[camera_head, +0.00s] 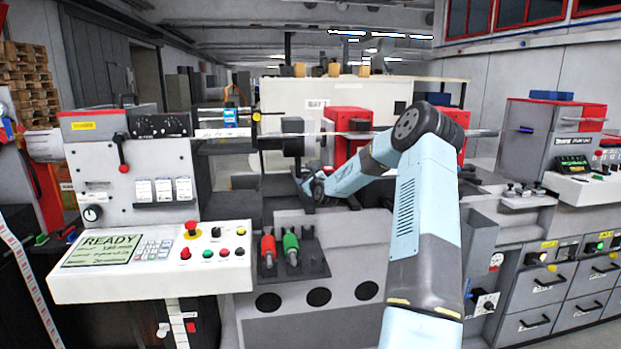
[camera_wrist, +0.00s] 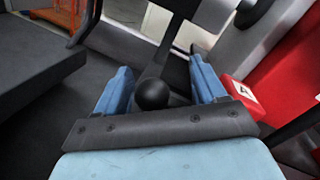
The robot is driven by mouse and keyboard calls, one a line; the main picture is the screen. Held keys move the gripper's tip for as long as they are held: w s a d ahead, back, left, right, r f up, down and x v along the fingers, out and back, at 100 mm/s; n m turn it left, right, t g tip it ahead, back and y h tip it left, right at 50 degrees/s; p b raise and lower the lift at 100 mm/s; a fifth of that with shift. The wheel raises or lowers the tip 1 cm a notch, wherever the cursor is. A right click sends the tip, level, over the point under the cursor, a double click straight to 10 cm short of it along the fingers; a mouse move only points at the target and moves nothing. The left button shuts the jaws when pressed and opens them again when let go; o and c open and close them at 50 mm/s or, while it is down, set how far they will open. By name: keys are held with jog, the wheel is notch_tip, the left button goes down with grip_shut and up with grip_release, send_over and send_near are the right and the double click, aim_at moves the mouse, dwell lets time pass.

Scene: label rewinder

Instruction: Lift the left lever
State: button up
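My gripper (camera_wrist: 160,85) has its two blue fingers spread, with a black ball knob (camera_wrist: 152,94) between them. There is a gap on both sides of the knob, wider on the right. A dark bar rises behind the knob, and it looks like part of a lever. In the head view my gripper (camera_head: 313,186) is at the middle of the machine, below the dark spindle block (camera_head: 292,143). The knob is too small to make out there. A red handle (camera_head: 268,248) and a green handle (camera_head: 290,246) stand lower on the machine front, apart from my gripper.
The left console (camera_head: 210,273) carries a READY screen and buttons. A red block (camera_head: 347,121) stands behind my arm. In the wrist view a red part with a white label (camera_wrist: 242,92) is close to the right finger.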

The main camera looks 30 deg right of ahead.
jog(key=shift+a+f, duration=0.1)
grip_shut()
jog(key=shift+m, duration=0.3)
dwell(0.4)
